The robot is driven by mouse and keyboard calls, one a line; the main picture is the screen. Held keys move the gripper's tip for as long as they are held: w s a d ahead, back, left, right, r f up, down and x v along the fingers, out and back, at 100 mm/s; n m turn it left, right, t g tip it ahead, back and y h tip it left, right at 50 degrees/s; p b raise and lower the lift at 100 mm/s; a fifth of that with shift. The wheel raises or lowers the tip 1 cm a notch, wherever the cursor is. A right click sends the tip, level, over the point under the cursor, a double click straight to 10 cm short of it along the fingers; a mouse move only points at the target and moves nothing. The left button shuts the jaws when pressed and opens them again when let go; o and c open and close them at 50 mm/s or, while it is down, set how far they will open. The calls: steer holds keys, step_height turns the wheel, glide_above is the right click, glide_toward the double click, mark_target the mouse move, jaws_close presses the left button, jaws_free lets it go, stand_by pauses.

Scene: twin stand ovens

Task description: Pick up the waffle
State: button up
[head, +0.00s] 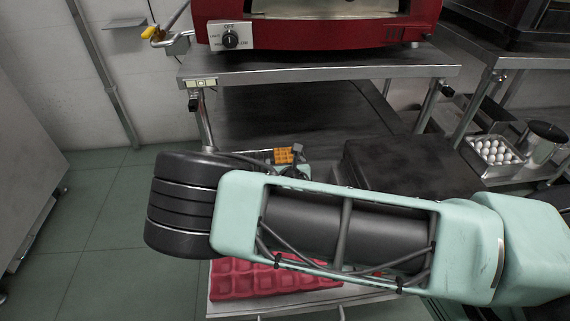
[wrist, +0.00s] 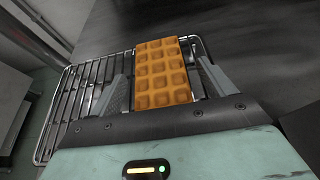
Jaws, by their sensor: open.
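The waffle (wrist: 161,75) is golden brown and rectangular with a grid of square pockets. In the wrist view it lies between the two fingers of my gripper (wrist: 163,88), which are open, one on each side with a gap showing. A wire rack (wrist: 84,88) is under and beside the waffle. In the head view a small part of the waffle (head: 284,155) shows beyond my arm. My gripper is mostly hidden there behind my arm.
A red oven (head: 320,32) stands on a steel table (head: 330,72) above a dark lower shelf (head: 290,112). A red mould (head: 270,278) sits on a tray below my arm. A dark box-shaped surface (head: 400,168) is right of the waffle. Eggs (head: 493,150) are farther right.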

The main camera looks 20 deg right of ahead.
steer(key=shift+w+f, duration=0.1)
steer(key=shift+w, duration=0.2)
steer(key=c, duration=0.9)
steer(key=shift+o, duration=0.2)
